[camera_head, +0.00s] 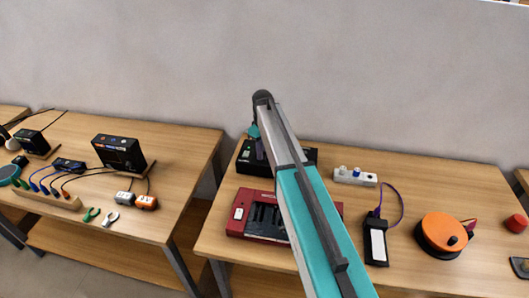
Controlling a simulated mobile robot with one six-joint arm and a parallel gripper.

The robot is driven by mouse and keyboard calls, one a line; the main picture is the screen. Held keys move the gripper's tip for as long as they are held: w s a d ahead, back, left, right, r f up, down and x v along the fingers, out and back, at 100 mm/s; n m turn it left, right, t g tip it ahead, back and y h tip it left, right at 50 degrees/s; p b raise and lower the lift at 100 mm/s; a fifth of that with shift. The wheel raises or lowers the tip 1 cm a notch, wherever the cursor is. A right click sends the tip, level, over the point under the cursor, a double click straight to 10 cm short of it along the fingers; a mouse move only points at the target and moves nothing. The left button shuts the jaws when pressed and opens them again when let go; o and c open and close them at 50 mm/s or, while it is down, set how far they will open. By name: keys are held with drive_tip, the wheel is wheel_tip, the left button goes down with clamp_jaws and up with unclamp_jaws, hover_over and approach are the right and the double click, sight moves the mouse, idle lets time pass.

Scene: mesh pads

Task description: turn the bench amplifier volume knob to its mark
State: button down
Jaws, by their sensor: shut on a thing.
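The bench amplifier appears to be the low black box (249,168) at the back left of the right-hand bench. My arm reaches over it from the front, bends at the top and comes down to its left part. My gripper (261,153) is small in this view and partly hidden by my forearm. It is down at the top of the black box and shut on what looks like the volume knob. The knob and its mark cannot be made out, so I cannot tell how far it is turned.
A red device (240,228) lies in front of the amplifier, partly behind my arm. To the right are a white power strip (353,177), a black-and-white handheld device (377,243) and an orange round device (441,231). A left bench (150,220) stands across a gap.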

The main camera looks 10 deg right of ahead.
drive_tip(key=m+b, duration=0.1)
drive_tip(key=m, duration=0.2)
drive_tip(key=shift+m+b, duration=0.3)
drive_tip(key=m+b, duration=0.1)
drive_tip(key=m, duration=0.2)
drive_tip(key=m+b, duration=0.1)
drive_tip(key=m, duration=0.6)
drive_tip(key=shift+b, duration=0.35)
drive_tip(key=m+b, duration=0.1)
drive_tip(key=m, duration=0.6)
drive_tip(key=shift+d, duration=0.15)
drive_tip(key=m, duration=0.4)
drive_tip(key=shift+s+m, duration=0.1)
drive_tip(key=shift+m, duration=0.2)
drive_tip(key=shift+d+m+b, duration=0.1)
drive_tip(key=shift+m+b, duration=0.25)
drive_tip(key=shift+m, duration=1.25)
